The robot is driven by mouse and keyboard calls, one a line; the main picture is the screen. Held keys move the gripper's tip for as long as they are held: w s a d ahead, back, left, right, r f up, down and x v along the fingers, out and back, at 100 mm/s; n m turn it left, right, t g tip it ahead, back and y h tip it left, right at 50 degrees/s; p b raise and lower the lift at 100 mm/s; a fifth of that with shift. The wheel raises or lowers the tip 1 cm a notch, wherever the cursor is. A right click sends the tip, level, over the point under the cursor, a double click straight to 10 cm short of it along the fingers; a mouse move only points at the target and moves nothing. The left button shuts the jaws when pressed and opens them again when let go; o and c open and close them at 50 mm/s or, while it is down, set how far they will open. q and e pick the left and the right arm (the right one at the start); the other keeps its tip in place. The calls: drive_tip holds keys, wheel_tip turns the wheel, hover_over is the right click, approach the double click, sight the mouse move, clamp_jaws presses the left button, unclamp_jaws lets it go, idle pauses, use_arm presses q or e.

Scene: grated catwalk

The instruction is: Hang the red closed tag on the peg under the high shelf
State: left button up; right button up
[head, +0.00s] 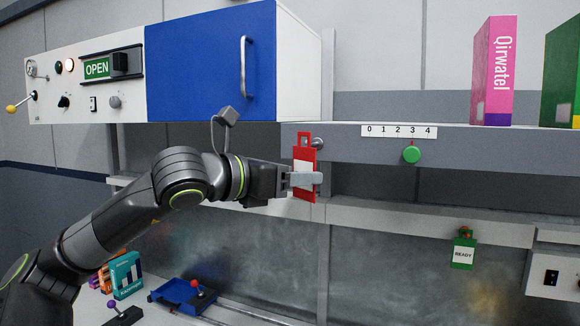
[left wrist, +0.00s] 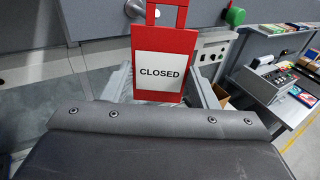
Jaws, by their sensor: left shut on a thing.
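The red closed tag (head: 308,155) is upright in my left gripper (head: 304,180), which is shut on its lower part. In the left wrist view the tag (left wrist: 160,62) reads CLOSED on a white panel, with an open loop at its top. A silver peg (head: 319,143) sticks out of the grey front under the high shelf (head: 365,148). The peg (left wrist: 134,8) shows beside the loop in the left wrist view, not visibly through it. I cannot tell whether they touch. My right gripper is not in view.
A green knob (head: 412,154) and a number strip (head: 399,132) are on the shelf front to the right. A pink box (head: 493,70) stands on the shelf. A blue cabinet (head: 210,62) is at upper left. A green READY tag (head: 464,250) hangs lower right.

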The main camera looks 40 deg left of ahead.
use_arm(q)
drive_tip(key=w, duration=0.1)
drive_tip(key=w+f+p, duration=0.1)
drive_tip(key=w, duration=0.1)
drive_tip(key=w+a+p, duration=0.1)
drive_tip(key=shift+w+a+f, duration=0.1)
drive_tip(key=shift+w+f, duration=0.05)
drive_tip(key=shift+w, duration=0.25)
idle(0.4)
idle(0.5)
drive_tip(key=o, duration=1.2)
